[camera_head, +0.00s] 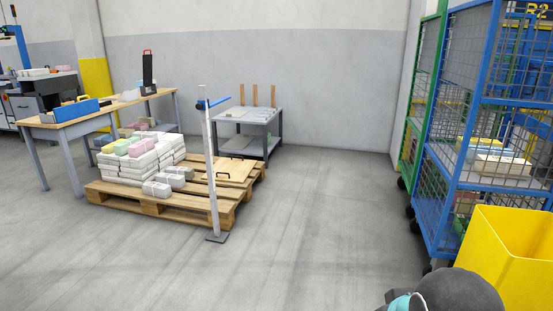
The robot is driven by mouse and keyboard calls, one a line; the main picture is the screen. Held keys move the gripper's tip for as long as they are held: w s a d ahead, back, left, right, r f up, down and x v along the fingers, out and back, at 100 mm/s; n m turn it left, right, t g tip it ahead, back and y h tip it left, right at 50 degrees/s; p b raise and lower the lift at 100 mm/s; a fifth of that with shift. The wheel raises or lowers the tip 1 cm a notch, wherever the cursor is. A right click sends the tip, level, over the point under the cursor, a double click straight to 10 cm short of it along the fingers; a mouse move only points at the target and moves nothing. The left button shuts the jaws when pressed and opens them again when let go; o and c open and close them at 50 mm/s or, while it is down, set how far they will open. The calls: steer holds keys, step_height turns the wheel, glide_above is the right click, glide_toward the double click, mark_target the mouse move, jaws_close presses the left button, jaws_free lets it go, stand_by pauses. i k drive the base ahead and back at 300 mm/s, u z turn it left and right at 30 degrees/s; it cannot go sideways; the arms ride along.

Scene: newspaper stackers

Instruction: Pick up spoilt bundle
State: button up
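Several newspaper bundles lie on a wooden pallet (172,206) at the left-middle. White bundles (130,172) form a stacked block at its left end, with a pink bundle (145,146) and yellowish and green ones on top. A strapped grey-white bundle (156,189) lies low at the pallet's front edge, with a greyer one (179,172) just behind it. I cannot tell from this view which bundle is the spoilt one. My gripper is not in view; only a dark rounded part of my arm shows at the bottom right.
A post (212,180) stands at the pallet's front right. A wooden board (230,170) lies on the pallet. A workbench (66,131) and grey table (247,114) stand behind. The middle floor is clear.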

mark_target(188, 173)
steer(key=z, duration=0.3)
steer(key=i, duration=1.8)
steer(key=u, duration=0.35)
steer(key=i, duration=1.8)
steer(key=u, duration=1.25)
steer(key=i, duration=0.8)
steer(key=u, duration=0.5)
